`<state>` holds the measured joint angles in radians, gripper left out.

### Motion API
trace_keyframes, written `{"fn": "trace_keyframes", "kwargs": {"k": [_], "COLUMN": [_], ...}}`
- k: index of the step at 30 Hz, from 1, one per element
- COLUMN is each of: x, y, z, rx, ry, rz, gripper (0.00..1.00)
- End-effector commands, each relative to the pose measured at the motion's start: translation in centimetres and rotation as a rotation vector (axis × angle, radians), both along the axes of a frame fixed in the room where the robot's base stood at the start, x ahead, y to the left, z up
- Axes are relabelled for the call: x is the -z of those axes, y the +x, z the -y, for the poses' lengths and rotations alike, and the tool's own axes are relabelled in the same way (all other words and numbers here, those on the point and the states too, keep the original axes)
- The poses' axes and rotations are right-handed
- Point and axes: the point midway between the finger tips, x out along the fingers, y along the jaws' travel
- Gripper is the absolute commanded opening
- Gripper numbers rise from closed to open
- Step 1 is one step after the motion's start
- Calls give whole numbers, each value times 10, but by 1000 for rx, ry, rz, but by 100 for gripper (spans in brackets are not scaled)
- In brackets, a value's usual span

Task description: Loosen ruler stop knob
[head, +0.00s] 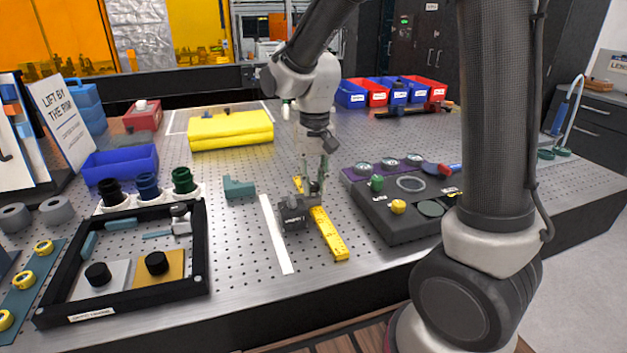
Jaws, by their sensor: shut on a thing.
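A yellow ruler (328,236) lies on the perforated metal table near the middle, running away from me. A dark block with a small label (293,217), which looks like the ruler stop, sits at the ruler's left side, over part of it. My gripper (316,188) points down at the far end of this block, above the ruler. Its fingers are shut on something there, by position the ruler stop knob. The knob is hidden by the fingers and too small to make out.
A white strip (275,235) lies left of the ruler. A teal angle piece (239,187) is farther left. A black-framed tray (203,245) stands at front left. A dark fixture plate (388,225) stands close on the right. A folded yellow cloth (230,130) lies behind.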

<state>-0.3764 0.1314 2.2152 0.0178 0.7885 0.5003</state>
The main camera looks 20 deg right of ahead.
Motion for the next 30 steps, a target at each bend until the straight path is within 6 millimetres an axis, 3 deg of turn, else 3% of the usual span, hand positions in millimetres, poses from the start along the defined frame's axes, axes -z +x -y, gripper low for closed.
{"fn": "trace_keyframes", "kwargs": {"k": [30], "x": [-1], "y": [1], "z": [0], "rx": [-944], "ry": [0], "rz": [2], "gripper": [0]}}
